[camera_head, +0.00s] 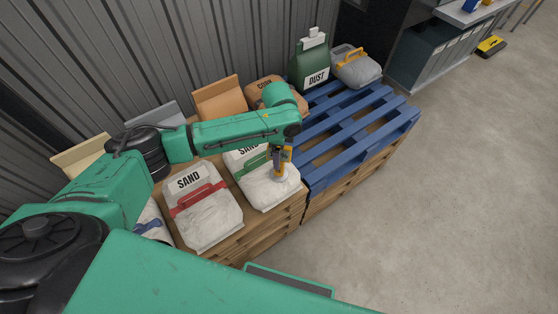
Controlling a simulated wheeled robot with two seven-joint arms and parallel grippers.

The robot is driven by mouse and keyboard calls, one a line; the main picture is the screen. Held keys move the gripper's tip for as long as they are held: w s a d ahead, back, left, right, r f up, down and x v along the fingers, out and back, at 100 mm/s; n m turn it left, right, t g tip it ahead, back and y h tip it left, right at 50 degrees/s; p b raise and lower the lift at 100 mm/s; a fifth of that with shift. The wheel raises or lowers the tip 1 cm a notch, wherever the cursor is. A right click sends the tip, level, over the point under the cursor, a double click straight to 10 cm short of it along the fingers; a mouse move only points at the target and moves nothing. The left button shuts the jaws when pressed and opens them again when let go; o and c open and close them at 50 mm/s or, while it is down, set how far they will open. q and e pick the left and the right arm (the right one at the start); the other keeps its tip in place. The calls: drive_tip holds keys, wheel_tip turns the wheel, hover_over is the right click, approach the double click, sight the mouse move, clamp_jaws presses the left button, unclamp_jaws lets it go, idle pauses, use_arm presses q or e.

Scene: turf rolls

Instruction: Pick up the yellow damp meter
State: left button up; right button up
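My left arm reaches in from the left, and its gripper (280,166) points down over the white sand bag with the green strap (268,186). A small upright yellow-orange piece (287,154), which looks like the yellow damp meter, shows right at this gripper. It is partly covered, and I cannot tell whether the fingers hold it or are only beside it. The finger gap is too small to read. My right gripper is not in view.
A sand bag with a red strap (208,209) lies to the left. A yellow-and-black item (491,46) lies on the open concrete floor (450,190).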

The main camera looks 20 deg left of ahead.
use_arm(q)
drive_tip(key=shift+s+d+f, duration=0.1)
drive_tip(key=shift+s+f, duration=0.05)
drive_tip(key=shift+f, duration=1.1)
drive_tip(key=c, duration=0.4)
clamp_jaws()
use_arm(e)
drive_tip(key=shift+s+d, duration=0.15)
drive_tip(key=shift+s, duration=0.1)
